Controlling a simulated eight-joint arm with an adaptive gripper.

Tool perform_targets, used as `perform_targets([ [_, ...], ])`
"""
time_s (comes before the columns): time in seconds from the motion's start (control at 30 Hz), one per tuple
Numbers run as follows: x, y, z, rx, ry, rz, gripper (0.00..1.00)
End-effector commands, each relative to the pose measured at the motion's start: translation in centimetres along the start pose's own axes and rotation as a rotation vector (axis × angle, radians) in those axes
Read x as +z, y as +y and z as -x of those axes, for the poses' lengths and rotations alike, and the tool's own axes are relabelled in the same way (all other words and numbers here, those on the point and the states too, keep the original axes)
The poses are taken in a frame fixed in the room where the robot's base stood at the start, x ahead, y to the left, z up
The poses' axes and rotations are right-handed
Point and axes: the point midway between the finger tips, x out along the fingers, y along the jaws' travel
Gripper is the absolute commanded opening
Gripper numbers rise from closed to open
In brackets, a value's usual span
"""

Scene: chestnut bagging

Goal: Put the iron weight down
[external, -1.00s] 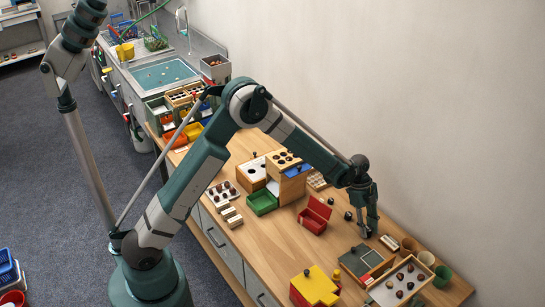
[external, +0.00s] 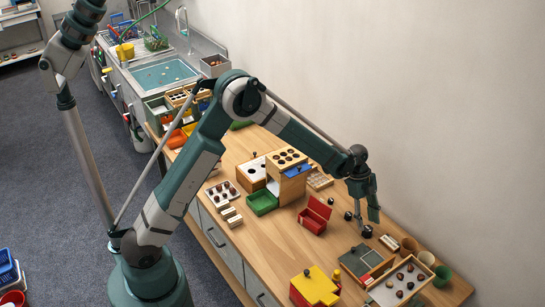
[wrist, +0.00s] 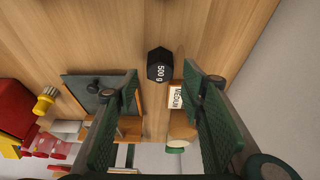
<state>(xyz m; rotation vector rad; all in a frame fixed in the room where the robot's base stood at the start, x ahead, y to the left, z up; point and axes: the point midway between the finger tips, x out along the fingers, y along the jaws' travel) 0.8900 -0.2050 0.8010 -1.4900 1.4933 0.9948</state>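The iron weight (external: 367,231) is a small black piece on the wooden table, just below the fingertips in the external view. In the wrist view the weight (wrist: 160,64), marked "500 g", lies just beyond the gap between the two green fingers. My gripper (external: 366,217) is open, with its fingers spread and nothing between them; it also shows open in the wrist view (wrist: 161,85). The weight appears apart from both fingers. Whether a fingertip still overlaps its height is hard to tell.
The wall is behind.

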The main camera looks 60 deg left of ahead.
Motion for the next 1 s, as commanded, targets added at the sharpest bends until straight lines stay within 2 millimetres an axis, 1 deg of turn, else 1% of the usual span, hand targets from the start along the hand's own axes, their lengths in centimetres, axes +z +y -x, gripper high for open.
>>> perform_targets([
  [0.03, -0.1, 0.0, 1.0, 0.0, 0.0, 0.0, 0.4],
  [0.2, 0.0, 0.0, 3.8, 0.0, 0.0, 0.001, 0.4],
  [0.4, 0.0, 0.0, 6.5, 0.0, 0.0, 0.001, 0.4],
  [0.5, 0.0, 0.0, 7.3, 0.001, 0.0, 0.0, 0.4],
  [0.7, 0.0, 0.0, 8.0, 0.001, 0.0, 0.0, 0.4],
  [1.0, 0.0, 0.0, 8.0, 0.0, 0.0, 0.0, 0.4],
])
